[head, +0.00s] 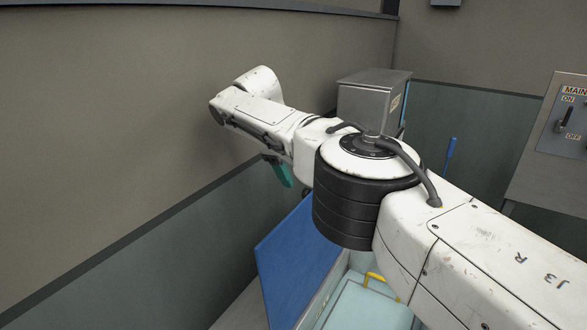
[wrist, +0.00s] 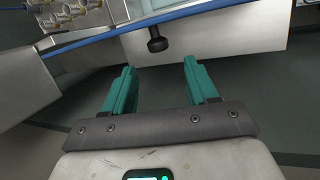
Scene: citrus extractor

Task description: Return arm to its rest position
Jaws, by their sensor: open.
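My gripper (wrist: 160,90) shows in the wrist view with its two teal fingers apart and nothing between them. In the head view only a small teal part of my gripper (head: 279,172) shows below my white arm; the rest is hidden behind the arm. My arm (head: 262,112) is stretched out to the upper left, near the wall. A black knob (wrist: 157,41) shows beyond the fingertips in the wrist view, apart from them.
A blue panel (head: 290,262) stands tilted beneath my arm, beside a pale machine with a yellow handle (head: 379,281). A grey metal box (head: 372,105) stands behind the arm. A switch panel marked MAIN (head: 566,122) is at the right. Beige wall (head: 110,100) borders the left.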

